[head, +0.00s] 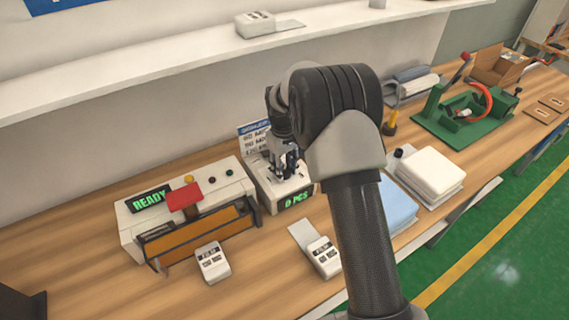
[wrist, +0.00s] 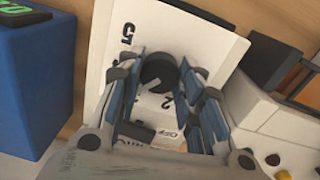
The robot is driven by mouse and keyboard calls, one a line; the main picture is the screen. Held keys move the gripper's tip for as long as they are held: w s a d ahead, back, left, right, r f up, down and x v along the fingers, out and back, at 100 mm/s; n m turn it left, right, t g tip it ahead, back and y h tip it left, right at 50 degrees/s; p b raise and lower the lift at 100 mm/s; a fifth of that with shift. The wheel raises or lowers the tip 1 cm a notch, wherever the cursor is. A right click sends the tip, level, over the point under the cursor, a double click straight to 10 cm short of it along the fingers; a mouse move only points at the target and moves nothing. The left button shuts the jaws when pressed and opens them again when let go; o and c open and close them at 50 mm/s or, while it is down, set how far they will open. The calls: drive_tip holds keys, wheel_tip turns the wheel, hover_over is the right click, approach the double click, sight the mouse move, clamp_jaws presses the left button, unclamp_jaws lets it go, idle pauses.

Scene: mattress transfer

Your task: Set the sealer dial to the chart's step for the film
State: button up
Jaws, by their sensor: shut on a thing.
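The dial (wrist: 158,72) is a dark round knob on a white panel (wrist: 200,40). The marks "5", "2" and "OFF" show around it; its pointer setting is not clear. My gripper (wrist: 160,80) is shut on the dial, with a blue-padded finger on each side. The white sealer (head: 128,222) shows "READY".
Two white devices labelled "FILM" are on the bench, one in front of the sealer (head: 212,263) and one right of it (head: 322,258). A similar one (head: 255,25) sits on the shelf. Folded white (head: 432,172) and blue (head: 398,205) stacks and a green fixture (head: 460,130) lie right.

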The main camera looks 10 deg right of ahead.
drive_tip(key=m+p, duration=0.2)
drive_tip(key=m, duration=0.3)
drive_tip(key=shift+m+p, duration=0.3)
drive_tip(key=shift+m, duration=0.1)
idle(0.4)
drive_tip(key=o, duration=1.1)
drive_tip(key=shift+r, duration=0.1)
wheel_tip(320, 180, up, 12)
drive_tip(key=shift+a+f, duration=0.1)
drive_tip(key=shift+a, duration=0.05)
